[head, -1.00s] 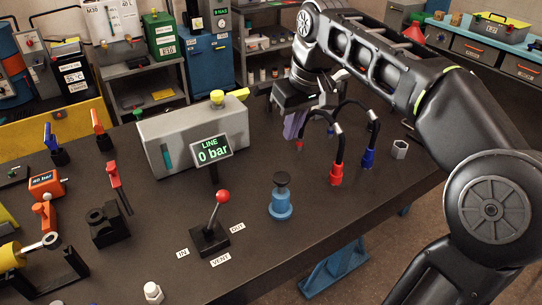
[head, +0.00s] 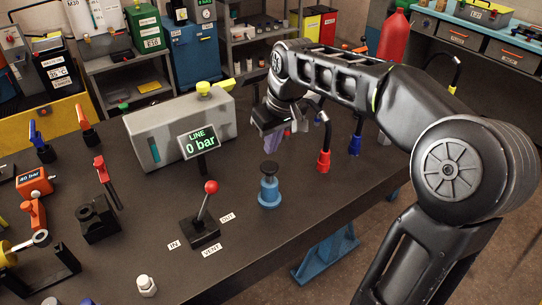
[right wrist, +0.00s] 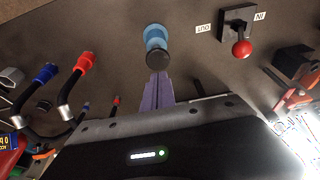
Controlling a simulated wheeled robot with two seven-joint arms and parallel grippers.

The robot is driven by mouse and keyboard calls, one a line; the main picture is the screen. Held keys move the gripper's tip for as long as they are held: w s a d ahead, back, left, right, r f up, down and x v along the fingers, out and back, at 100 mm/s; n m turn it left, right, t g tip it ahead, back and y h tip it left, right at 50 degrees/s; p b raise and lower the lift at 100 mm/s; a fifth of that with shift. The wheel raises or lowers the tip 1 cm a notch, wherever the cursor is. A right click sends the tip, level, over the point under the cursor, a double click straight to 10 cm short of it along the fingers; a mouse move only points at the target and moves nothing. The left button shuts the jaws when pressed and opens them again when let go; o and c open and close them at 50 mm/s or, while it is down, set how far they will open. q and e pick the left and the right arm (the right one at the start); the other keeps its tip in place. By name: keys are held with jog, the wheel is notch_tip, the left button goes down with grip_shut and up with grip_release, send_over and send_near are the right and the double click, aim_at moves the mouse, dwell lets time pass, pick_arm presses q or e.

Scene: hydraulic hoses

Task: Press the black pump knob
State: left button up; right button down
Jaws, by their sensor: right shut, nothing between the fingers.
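The black pump knob (head: 270,168) tops a short blue pump (head: 269,191) standing upright on the dark bench. My right gripper (head: 271,142) is just behind and above the knob in the head view, its purple fingers partly hidden by its own body. In the right wrist view the shut, empty purple fingers (right wrist: 158,82) point at the knob (right wrist: 159,59), with the blue pump (right wrist: 156,35) beyond. The fingertips look close to the knob; I cannot tell whether they touch. My left gripper is not in view.
A red-ball lever (head: 205,207) stands left of the pump, below the "0 bar" display (head: 199,142). Black hoses with a red end (head: 323,161) and a blue end (head: 355,144) rise at the right. A grey tank (head: 160,135) stands behind. Bench around the pump is clear.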

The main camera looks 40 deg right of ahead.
aim_at(271, 169)
jog(key=x, duration=0.2)
jog(key=s+x, duration=0.1)
jog(key=x, duration=0.1)
jog(key=shift+w+f, duration=0.1)
jog(key=shift+f, duration=0.45)
notch_tip(271, 169, down, 3)
jog(key=shift+f+b, duration=0.2)
jog(key=shift+b, duration=0.95)
jog(key=shift+r, duration=0.1)
